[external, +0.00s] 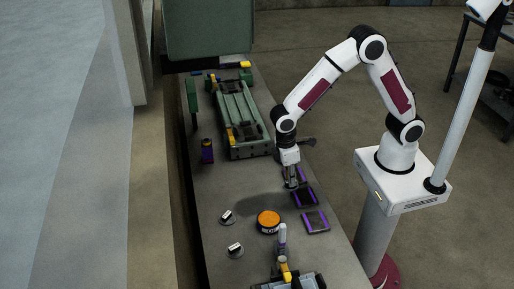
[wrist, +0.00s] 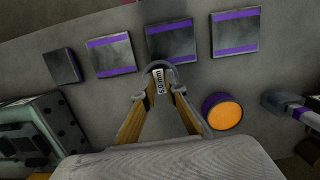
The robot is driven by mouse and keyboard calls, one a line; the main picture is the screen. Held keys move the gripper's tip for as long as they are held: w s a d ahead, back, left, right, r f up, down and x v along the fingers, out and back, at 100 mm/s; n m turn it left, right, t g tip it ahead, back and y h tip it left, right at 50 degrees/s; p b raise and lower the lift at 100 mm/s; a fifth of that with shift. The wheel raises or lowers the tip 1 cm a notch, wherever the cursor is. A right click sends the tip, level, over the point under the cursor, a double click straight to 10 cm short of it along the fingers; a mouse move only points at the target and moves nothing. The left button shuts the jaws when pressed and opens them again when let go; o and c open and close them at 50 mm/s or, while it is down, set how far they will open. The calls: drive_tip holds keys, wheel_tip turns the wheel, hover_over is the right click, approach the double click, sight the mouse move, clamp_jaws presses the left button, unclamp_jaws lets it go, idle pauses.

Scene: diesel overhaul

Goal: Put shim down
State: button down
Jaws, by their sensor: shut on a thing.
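My gripper (external: 291,182) is over the workbench near the row of dark square pads. In the wrist view, its two fingers (wrist: 160,92) are closed on a small grey shim with a rounded end. The shim (wrist: 158,80) carries a white label that appears to read 6.0 mm. The shim's tip overlaps the lower edge of a purple-striped pad (wrist: 170,41) in that view. I cannot tell whether the shim touches the bench. In the external view the shim is too small to make out.
Other pads lie to the left (wrist: 110,55) and right (wrist: 236,33) in the wrist view. An orange-topped round container (external: 268,220) stands nearby. A green engine part (external: 240,115) lies farther back. Two small labelled pieces (external: 227,217) (external: 235,250) sit on the bench (external: 212,190).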

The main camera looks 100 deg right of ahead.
sight(284, 184)
drive_tip(key=shift+w+d+r+n, duration=0.15)
drive_tip(key=shift+w+r+n, duration=0.3)
drive_tip(key=shift+w+n, duration=0.35)
drive_tip(key=shift+w+d+r+n+h, duration=0.15)
drive_tip(key=shift+w+r+n+h, duration=0.2)
drive_tip(key=shift+w+n, duration=0.45)
drive_tip(key=w+d+r+n+t+h, duration=0.1)
drive_tip(key=w+d+r+n, duration=0.1)
drive_tip(key=n, duration=1.2)
drive_tip(key=shift+w+d+r+n+t, duration=0.15)
drive_tip(key=shift+w+r+n+t, duration=0.2)
drive_tip(key=shift+w+r, duration=0.65)
drive_tip(key=shift+w+f, duration=0.15)
drive_tip(key=shift+f, duration=0.05)
drive_tip(key=shift+f, duration=0.1)
drive_tip(key=shift+f, duration=3.05)
